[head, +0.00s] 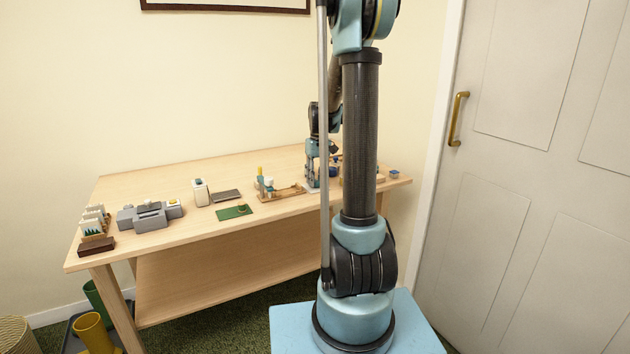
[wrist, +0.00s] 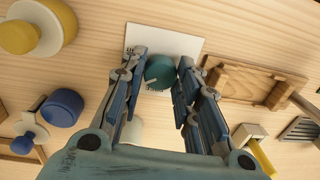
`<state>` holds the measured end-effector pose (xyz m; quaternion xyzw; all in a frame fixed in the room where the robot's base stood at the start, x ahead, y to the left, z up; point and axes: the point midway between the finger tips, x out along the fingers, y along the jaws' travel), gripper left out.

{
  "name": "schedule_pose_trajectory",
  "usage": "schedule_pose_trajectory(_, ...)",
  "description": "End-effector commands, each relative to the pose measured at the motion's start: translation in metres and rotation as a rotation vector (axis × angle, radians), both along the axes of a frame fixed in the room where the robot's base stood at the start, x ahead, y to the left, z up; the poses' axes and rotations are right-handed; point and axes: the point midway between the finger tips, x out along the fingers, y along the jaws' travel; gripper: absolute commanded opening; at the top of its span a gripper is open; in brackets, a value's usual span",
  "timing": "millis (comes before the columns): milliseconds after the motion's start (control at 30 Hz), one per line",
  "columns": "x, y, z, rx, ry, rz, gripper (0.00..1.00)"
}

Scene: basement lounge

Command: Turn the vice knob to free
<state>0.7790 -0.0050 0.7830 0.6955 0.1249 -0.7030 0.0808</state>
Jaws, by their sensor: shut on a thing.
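A round teal knob (wrist: 160,74) with a pale pointer line sits on a white plate (wrist: 188,45) in the wrist view. The plate carries small dark print, partly hidden and too small to read. My gripper (wrist: 161,66) is around the knob, with one blue finger against each side. In the head view my gripper (head: 314,166) points down at the right part of the wooden table, and my own arm partly blocks the view there. The knob cannot be made out in the head view.
The wooden table (head: 140,188) holds a grey machine-like block (head: 150,216), a green mat (head: 234,212) and a wooden rack (head: 280,192). In the wrist view a blue round piece (wrist: 62,107) and a yellow-topped piece (wrist: 40,25) stand left of my gripper.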

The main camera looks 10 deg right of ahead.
Motion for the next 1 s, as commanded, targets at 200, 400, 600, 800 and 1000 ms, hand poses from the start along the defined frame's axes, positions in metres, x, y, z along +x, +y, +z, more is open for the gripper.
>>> schedule_pose_trajectory(200, 0.0014, 0.0003, 0.0003, 0.0, -0.002, 0.205, 0.06)
schedule_pose_trajectory(400, 0.0018, 0.0007, 0.0003, 0.0, -0.002, 0.396, 0.06)
schedule_pose_trajectory(600, 0.002, 0.0011, 0.0003, 0.0, -0.001, 0.585, 0.06)
schedule_pose_trajectory(800, 0.0022, 0.0015, 0.0003, 0.0, -0.001, 0.755, 0.06)
schedule_pose_trajectory(1000, 0.0024, 0.0017, 0.0004, 0.001, -0.002, 0.888, 0.06)
